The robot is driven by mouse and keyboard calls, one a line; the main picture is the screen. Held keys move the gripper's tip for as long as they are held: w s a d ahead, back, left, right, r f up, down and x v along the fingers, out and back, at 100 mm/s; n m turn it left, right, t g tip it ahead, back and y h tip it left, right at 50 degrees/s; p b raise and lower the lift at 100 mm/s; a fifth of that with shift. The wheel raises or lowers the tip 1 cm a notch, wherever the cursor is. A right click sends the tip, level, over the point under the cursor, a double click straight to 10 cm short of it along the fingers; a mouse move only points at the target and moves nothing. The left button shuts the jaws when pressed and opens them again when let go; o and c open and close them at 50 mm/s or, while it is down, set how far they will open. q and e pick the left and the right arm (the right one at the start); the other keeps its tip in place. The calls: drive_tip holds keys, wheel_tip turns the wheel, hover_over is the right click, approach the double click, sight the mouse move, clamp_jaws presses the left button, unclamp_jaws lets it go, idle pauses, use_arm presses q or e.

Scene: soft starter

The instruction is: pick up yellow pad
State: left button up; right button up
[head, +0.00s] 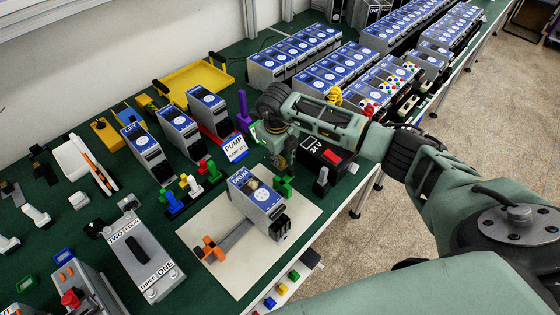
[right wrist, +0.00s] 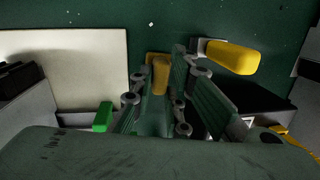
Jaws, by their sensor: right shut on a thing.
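My right gripper (head: 284,166) reaches down between the DRUM box and the black 24 V box, its fingers pointing at the table. In the right wrist view its fingers (right wrist: 158,88) are closed around a yellow pad (right wrist: 157,66), whose top and one side show between them. The pad is hidden behind the fingers in the head view. A second yellow piece (right wrist: 232,57) with a pale base lies just right of the fingers in the right wrist view. My left gripper does not show.
The DRUM box (head: 257,198) stands on a cream mat (head: 215,232) near the gripper, with a green piece (head: 283,187) beside it. The 24 V box (head: 328,153) and a grey piece (head: 321,181) stand to the right, near the table edge. Bare mat lies in front.

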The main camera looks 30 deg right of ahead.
clamp_jaws()
wheel_tip(320, 180, up, 9)
drive_tip(key=b, duration=0.3)
drive_tip(key=shift+r, duration=0.55)
drive_tip(key=shift+o, duration=1.3)
unclamp_jaws()
clamp_jaws()
